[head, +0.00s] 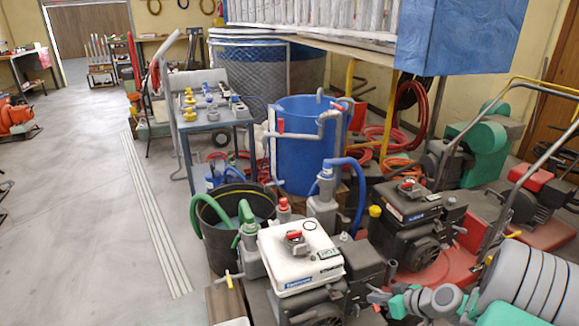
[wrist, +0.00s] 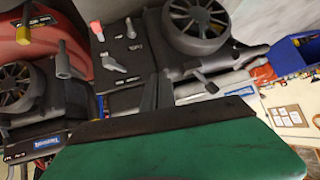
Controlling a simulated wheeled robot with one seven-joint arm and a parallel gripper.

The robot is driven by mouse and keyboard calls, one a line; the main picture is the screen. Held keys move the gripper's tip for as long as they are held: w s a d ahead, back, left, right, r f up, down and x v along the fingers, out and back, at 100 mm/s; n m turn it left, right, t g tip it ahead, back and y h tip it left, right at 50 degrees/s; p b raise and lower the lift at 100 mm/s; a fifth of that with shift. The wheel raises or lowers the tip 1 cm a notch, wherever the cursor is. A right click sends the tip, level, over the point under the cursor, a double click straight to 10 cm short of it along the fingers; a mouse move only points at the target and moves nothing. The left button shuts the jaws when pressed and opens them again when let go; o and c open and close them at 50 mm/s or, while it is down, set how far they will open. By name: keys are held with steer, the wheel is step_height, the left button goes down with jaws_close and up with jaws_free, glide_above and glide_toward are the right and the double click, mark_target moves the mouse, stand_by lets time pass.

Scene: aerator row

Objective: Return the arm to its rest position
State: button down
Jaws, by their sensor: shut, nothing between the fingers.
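My gripper (wrist: 157,92) shows in the wrist view, with its green body across the bottom and two dark fingers close together. It is shut and holds nothing. In the head view my grey and green arm (head: 441,299) reaches in from the lower right. It lies low in front of the black engine (head: 415,213) and to the right of the white-topped engine (head: 300,258). The wrist view looks onto engine parts, with a round black slotted cover (wrist: 196,22) beyond the fingers. A gap between fingers and engine cannot be judged.
A black tub (head: 222,245) with a green hose and a blue barrel (head: 292,170) stand behind the engines. A table of fittings (head: 212,118) is further back. Red-based machines (head: 545,235) crowd the right. The floor (head: 75,225) at left is mostly clear.

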steer(key=s+a+r+g+h+p, duration=0.1)
steer(key=s+a+r+p, duration=0.2)
steer(key=r, duration=0.5)
steer(key=s+a+r+g+h+p, duration=0.15)
steer(key=a+r+p, duration=0.25)
steer(key=r, duration=0.4)
steer(key=s+a+r+g+p, duration=0.1)
steer(key=a+r+p, duration=0.25)
steer(key=r, duration=0.55)
steer(key=s+a+r+m+h+p, duration=0.1)
steer(key=s+r+m+p, duration=0.1)
steer(key=s+r+p, duration=0.3)
steer(key=s+a+r+m+g+h+p, duration=0.1)
steer(key=s+r+p, duration=0.5)
steer(key=r, duration=0.6)
steer(key=shift+s+a+r+m+h, duration=0.2)
steer(key=shift+s+a+m+h, duration=0.45)
steer(key=shift+s+m, duration=0.4)
steer(key=c, duration=2.2)
jaws_free()
steer(key=shift+w+a, duration=0.1)
